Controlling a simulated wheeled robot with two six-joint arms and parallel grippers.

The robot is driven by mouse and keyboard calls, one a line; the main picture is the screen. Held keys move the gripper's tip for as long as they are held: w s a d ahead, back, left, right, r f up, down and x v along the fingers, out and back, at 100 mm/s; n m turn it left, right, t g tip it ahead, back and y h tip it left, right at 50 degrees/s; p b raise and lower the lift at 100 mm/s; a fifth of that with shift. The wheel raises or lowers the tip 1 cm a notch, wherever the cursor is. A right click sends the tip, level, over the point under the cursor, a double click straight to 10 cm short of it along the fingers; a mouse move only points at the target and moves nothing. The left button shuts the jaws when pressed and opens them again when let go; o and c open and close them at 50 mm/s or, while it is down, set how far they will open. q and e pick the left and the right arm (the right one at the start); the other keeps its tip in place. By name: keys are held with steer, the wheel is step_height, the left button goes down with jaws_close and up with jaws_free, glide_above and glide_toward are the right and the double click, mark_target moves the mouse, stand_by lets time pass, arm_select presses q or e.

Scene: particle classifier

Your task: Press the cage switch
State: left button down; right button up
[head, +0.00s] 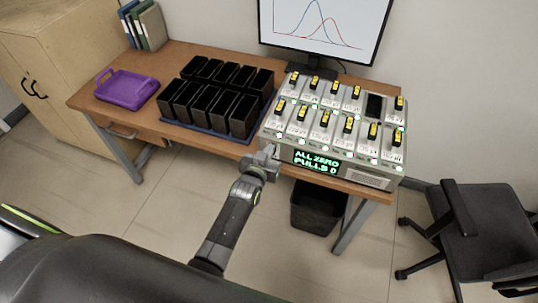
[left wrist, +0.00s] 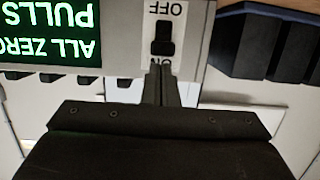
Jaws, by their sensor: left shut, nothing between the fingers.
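The grey machine (head: 283,150) stands at the right of the desk, with a green-lit display (head: 317,162) reading "ALL ZERO" and "PULLS 0". In the left wrist view, upside down, a black switch (left wrist: 162,38) sits on a white plate marked OFF and ON; I take it as the cage switch. My left gripper (head: 268,155) is shut and empty at the machine's front left. In the left wrist view its fingertips (left wrist: 160,72) are just below the switch and cover part of the ON mark. I cannot tell whether they touch the panel. My right gripper is not in view.
Black bins (head: 243,116) stand on a blue tray left of the machine. A purple tray (head: 126,103) lies farther left. The monitor (head: 325,30) stands behind. A black waste bin (head: 318,208) is under the desk, and a chair (head: 480,232) is at the right.

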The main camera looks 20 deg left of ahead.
arm_select(q)
steer(key=shift+f, duration=0.1)
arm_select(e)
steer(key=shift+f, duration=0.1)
